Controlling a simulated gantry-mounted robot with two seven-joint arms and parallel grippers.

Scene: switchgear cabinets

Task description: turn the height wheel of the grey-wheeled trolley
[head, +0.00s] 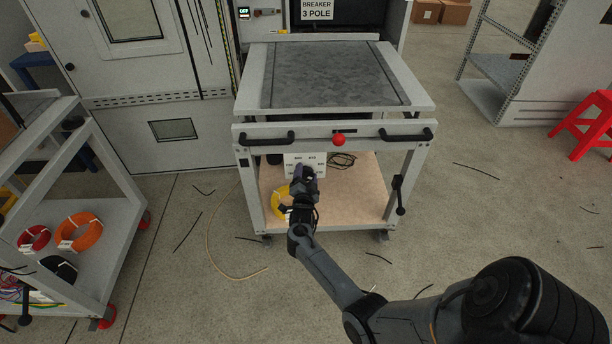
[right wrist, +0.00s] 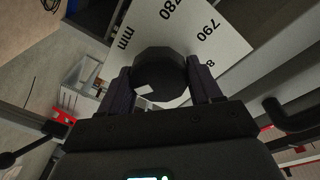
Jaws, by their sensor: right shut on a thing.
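The grey-wheeled trolley (head: 330,126) stands in front of the cabinet, with a grey top plate, two black handles and a red knob on its front rail. Its height wheel (right wrist: 160,68), a dark faceted knob, shows in the right wrist view in front of a white scale plate (right wrist: 213,35) marked in mm, with 780 and 790 legible. My right gripper (head: 304,174) reaches under the front rail, its two fingers on either side of the wheel, shut on it. In the head view my gripper hides the wheel. My left gripper is not in view.
A second trolley (head: 105,235) with red wheels and coloured cable rings stands at the left. A black crank lever (head: 399,195) hangs at the right front leg. A yellow coil (head: 279,203) lies on the lower shelf. A red stool (head: 585,125) stands far right. Cable scraps litter the floor.

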